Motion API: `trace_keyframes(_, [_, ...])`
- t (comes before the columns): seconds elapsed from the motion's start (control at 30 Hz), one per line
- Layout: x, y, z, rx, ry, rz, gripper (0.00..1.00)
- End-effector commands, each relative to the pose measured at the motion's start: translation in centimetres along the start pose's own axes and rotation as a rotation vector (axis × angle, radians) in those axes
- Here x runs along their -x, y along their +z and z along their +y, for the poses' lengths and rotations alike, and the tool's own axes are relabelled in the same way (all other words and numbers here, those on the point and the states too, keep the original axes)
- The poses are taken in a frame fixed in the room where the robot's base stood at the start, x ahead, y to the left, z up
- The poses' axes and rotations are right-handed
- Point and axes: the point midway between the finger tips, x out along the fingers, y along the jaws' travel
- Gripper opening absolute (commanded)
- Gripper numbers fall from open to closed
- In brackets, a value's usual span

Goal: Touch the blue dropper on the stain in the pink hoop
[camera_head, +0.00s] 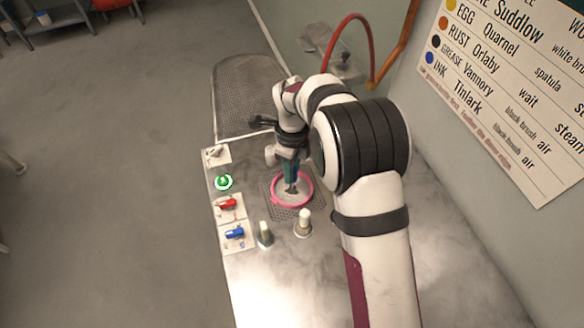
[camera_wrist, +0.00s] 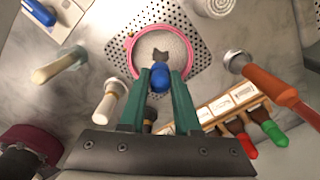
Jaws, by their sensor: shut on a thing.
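My gripper (camera_wrist: 160,82) is shut on the blue dropper (camera_wrist: 159,79), whose rounded blue end shows between the green fingertips. The dark stain (camera_wrist: 160,56) lies on the pale cloth inside the pink hoop (camera_wrist: 131,52), just beyond the dropper in the wrist view. In the head view my gripper (camera_head: 290,174) points down over the pink hoop (camera_head: 309,196), with the dark stain (camera_head: 291,189) just below the fingertips. The dropper's tip is hidden, and I cannot tell whether it touches the stain.
The hoop lies on a perforated plate (camera_head: 280,205). Left of it are plates with green (camera_head: 223,182), red (camera_head: 228,203) and blue (camera_head: 234,233) pieces. Two upright pale-topped items (camera_head: 264,234) (camera_head: 304,222) stand in front. A rack (camera_wrist: 228,103) holds red- and green-ended tools.

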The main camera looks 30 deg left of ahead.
Motion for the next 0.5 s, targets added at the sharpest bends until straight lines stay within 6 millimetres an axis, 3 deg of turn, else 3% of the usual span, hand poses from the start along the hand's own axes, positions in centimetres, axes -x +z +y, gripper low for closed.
trace_keyframes(0.5, [-0.53,0.0,0.01,0.0,0.001,0.0,0.0])
